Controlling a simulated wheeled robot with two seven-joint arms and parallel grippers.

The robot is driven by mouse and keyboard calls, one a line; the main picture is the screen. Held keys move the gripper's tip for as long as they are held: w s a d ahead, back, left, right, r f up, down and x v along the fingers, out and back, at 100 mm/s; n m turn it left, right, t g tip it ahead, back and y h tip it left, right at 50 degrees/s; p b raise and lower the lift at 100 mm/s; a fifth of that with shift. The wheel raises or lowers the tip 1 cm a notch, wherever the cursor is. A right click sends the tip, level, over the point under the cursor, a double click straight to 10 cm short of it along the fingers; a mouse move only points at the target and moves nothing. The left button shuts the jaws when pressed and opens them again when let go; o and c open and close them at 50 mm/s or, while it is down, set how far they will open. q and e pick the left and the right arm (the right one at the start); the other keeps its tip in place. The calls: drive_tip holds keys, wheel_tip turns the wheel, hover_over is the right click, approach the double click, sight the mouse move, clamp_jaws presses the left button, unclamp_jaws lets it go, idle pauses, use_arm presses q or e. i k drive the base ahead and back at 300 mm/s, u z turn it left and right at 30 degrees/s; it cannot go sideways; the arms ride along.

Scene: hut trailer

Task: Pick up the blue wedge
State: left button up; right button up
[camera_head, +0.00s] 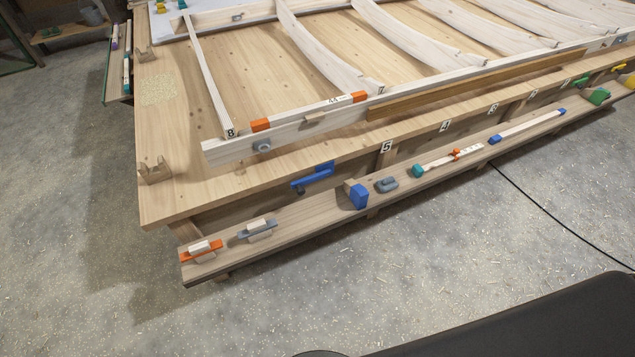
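A blue block (359,197), which looks like the blue wedge, stands on the narrow wooden ledge (320,214) along the front of the big workbench. A small wooden piece shows just behind its upper left side. Another blue piece (313,178), a flat bracket-like shape, is at the bench's front edge, up and left of the block. Neither of my grippers is in view.
On the ledge, an orange tool (202,250) and a grey tool (257,229) lie to the left. A dark grey piece (387,184) is close to the block's right. A blue-ended stick (528,126) lies farther right. A black cable crosses the floor; the front-left floor is clear.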

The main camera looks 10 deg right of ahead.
sight(359, 193)
drive_tip(key=u, duration=0.25)
drive_tip(key=i, duration=1.05)
drive_tip(key=z, duration=0.4)
